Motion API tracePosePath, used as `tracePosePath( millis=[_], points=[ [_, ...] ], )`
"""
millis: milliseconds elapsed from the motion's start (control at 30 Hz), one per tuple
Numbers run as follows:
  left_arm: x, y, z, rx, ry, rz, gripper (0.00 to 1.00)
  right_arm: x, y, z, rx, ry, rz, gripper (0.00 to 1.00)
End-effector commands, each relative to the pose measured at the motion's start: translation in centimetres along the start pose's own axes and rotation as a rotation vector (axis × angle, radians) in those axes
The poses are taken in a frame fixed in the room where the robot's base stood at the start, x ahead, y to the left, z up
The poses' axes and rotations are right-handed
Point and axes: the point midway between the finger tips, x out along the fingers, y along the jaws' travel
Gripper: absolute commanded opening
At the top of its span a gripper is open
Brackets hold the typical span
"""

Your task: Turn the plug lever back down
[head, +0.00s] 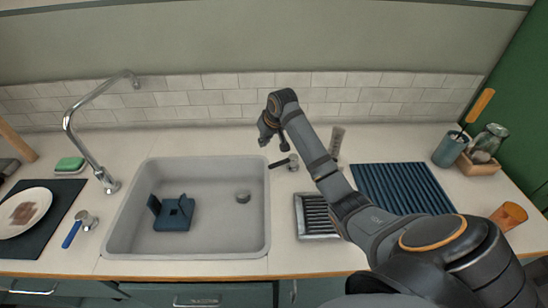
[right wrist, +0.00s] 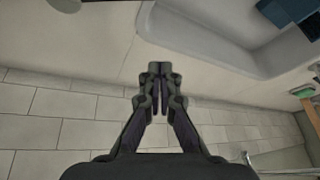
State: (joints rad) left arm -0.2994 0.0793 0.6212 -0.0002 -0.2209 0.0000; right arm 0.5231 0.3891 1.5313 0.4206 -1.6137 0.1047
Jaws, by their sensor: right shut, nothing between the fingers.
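The plug lever (head: 279,163) is a short dark handle on a chrome base (head: 293,161), on the counter just right of the sink's back right corner. It points left toward the sink, nearly level and dipping slightly at its free end. My right gripper (head: 266,140) hangs just above and behind the lever, apart from it. In the right wrist view its fingers (right wrist: 158,72) are together with nothing between them. The grey sink (head: 225,200) has a round drain plug (head: 243,196) on its floor. My left gripper is out of view.
A blue rack (head: 174,216) stands in the sink. A chrome faucet (head: 75,135) is at left. A metal grated tray (head: 300,218) and a dark ribbed mat (head: 400,186) lie right of the sink. A grey upright brush-like item (head: 337,138) stands behind my right arm.

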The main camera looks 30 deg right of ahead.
Motion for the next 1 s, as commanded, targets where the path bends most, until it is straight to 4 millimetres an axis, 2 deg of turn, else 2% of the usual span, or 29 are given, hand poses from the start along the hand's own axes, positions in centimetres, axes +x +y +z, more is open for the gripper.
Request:
tracePosePath(
  millis=[33,100,200,333,467,867,900,1000],
  points=[
    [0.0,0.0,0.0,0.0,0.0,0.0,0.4,-1.2,1.2,-0.1,-0.004,-0.036,0.038,0.0],
    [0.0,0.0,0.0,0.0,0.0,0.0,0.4,-2.2,2.3,0.1,-0.007,-0.078,0.072,0.0],
    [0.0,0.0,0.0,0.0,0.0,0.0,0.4,-2.7,2.8,0.4,-0.007,-0.102,0.088,0.0],
    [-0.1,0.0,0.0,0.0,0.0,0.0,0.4,-2.4,2.8,0.5,-0.007,-0.104,0.086,0.0],
    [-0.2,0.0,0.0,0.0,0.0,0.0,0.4,-0.8,2.8,0.7,-0.005,-0.106,0.084,0.0],
    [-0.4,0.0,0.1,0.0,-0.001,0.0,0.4,7.2,3.4,1.4,-0.005,-0.104,0.083,0.0],
    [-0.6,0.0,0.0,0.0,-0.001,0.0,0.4,7.4,3.5,1.6,-0.007,-0.104,0.084,0.0],
    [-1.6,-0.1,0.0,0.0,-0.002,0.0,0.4,6.3,3.5,3.1,-0.009,-0.102,0.086,0.0]
  ],
)
